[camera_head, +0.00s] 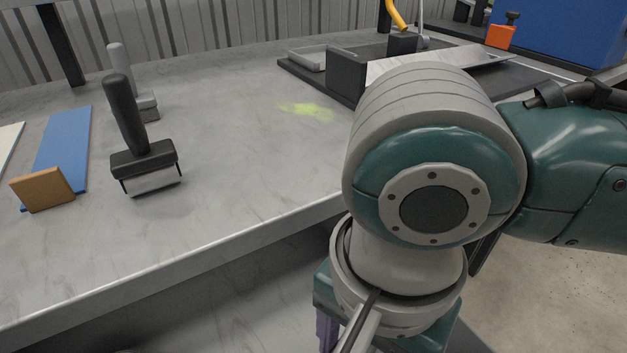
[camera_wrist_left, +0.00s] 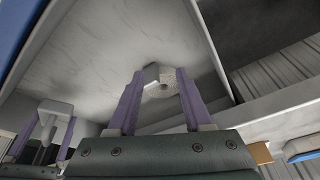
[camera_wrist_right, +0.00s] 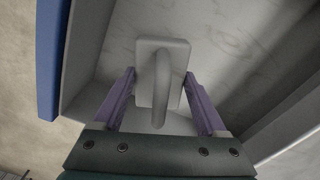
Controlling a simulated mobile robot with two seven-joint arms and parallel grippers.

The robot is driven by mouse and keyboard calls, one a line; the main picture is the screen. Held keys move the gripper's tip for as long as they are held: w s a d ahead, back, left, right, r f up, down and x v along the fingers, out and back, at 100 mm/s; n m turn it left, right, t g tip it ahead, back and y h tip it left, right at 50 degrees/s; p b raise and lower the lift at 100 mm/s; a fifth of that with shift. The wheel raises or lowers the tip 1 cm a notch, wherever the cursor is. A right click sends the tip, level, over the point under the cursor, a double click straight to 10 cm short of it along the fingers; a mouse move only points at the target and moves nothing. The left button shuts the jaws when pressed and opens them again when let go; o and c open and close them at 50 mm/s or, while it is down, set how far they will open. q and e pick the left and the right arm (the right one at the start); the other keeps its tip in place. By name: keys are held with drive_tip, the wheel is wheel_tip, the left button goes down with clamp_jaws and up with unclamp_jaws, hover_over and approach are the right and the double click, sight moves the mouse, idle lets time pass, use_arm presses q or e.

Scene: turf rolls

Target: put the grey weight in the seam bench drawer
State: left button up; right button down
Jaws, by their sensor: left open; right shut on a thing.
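The grey weight (camera_wrist_right: 144,58), a pale block with a looped handle, is between the fingers of my right gripper (camera_wrist_right: 159,72), which is shut on it. Below it is a pale marbled floor with a raised wall, apparently the open drawer (camera_wrist_right: 88,45). I cannot tell whether the weight touches that floor. My left gripper (camera_wrist_left: 161,71) is open, with its fingers either side of a small pale knob-like part (camera_wrist_left: 152,75), perhaps the drawer handle. The weight also shows at lower left in the left wrist view (camera_wrist_left: 54,107). In the head view my right arm hides most of this area.
On the bench top (camera_head: 240,160) stand a black-handled tool (camera_head: 128,115), a grey-handled tool (camera_head: 120,62), an orange-brown block (camera_head: 42,189) and a blue strip (camera_head: 66,140). A dark tray (camera_head: 315,84) lies at the back.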

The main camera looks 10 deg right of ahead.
use_arm(q)
wheel_tip(320, 180, down, 2)
drive_tip(key=shift+f+b, duration=0.1)
drive_tip(key=shift+b, duration=0.8)
use_arm(e)
wheel_tip(320, 180, down, 4)
drive_tip(key=shift+f, duration=0.45)
use_arm(q)
drive_tip(key=shift+d, duration=0.1)
use_arm(e)
drive_tip(key=shift+f, duration=0.15)
unclamp_jaws()
